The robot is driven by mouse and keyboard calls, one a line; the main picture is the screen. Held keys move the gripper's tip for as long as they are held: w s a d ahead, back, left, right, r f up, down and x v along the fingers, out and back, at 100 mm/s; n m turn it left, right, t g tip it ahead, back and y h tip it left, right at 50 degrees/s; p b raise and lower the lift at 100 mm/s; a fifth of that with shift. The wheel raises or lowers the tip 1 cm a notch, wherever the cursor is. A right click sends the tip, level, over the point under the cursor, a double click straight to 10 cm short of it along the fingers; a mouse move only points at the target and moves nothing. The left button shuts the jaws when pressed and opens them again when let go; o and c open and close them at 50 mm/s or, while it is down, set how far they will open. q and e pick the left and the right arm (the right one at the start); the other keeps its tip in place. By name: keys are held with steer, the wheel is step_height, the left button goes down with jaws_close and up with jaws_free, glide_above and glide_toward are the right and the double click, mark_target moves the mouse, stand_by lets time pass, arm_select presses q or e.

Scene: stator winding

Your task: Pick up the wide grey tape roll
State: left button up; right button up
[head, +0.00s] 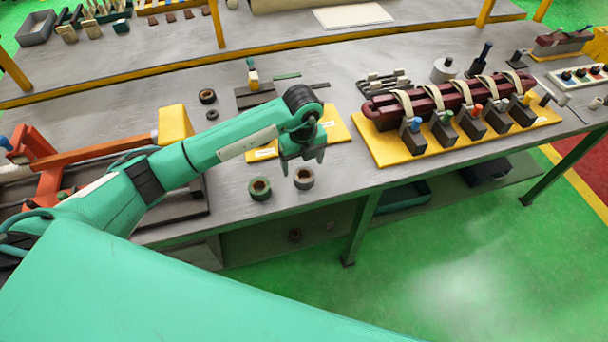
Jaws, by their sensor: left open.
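The wide grey tape roll (304,179) stands near the front edge of the grey workbench, with its brown core facing up. My left gripper (302,163) is open above it, fingers pointing down. The fingertips look just above and behind the roll's rim; I cannot tell the exact gap. The roll is mostly visible and nothing is held. My right gripper is not in view.
A green tape roll (260,189) sits just left of the grey one. Dark rolls (207,96) lie farther back. A yellow board (338,127) lies behind the gripper. A maroon coil on a yellow base (400,152) stands to the right.

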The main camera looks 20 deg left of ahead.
mark_target(303, 174)
arm_select(q)
step_height(303, 174, down, 5)
steer(key=p, duration=0.2)
steer(key=shift+w+f+p, duration=0.1)
steer(key=shift+w+p, duration=0.05)
steer(key=shift+p, duration=0.15)
steer(key=shift+f, duration=0.35)
steer(key=c, duration=1.1)
